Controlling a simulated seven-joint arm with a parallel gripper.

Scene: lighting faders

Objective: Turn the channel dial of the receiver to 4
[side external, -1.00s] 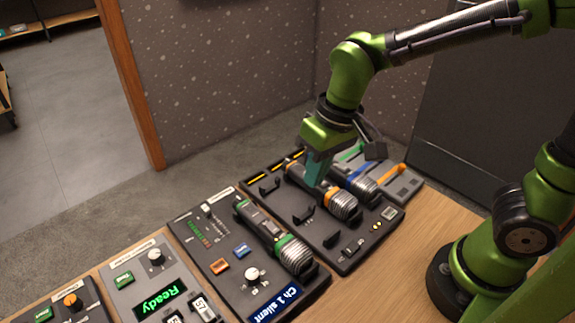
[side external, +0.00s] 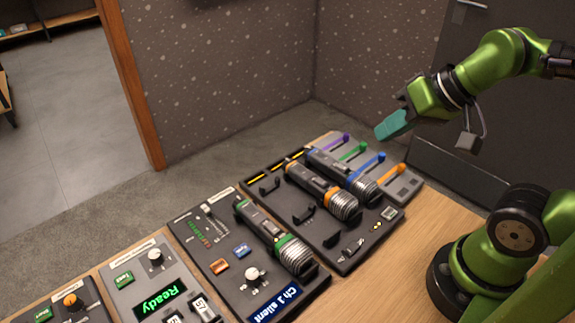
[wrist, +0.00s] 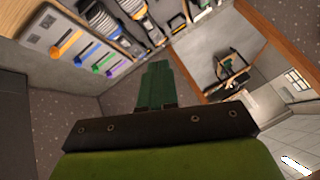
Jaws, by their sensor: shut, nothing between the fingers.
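The receiver (side external: 222,275) is a dark panel at the lower middle of the side view. Its display (side external: 275,303) reads "Ch 1 silent". A pale round knob (side external: 253,275), apparently the channel dial, sits beside the display; its pointer is too small to read. A green-ringed microphone (side external: 270,234) lies along the receiver's right side. My gripper (side external: 381,133) is shut and empty, raised at the upper right beyond the fader panel, well away from the knob. In the wrist view its teal fingers (wrist: 157,78) are together; I cannot make out the receiver there.
Orange-ringed (side external: 322,190) and blue-ringed (side external: 343,172) microphones lie right of the receiver. The fader panel (side external: 404,187) has purple, green, blue and orange levers. A panel reading "Ready" (side external: 160,300) and one with an orange knob (side external: 70,301) stand left. Air above the receiver is clear.

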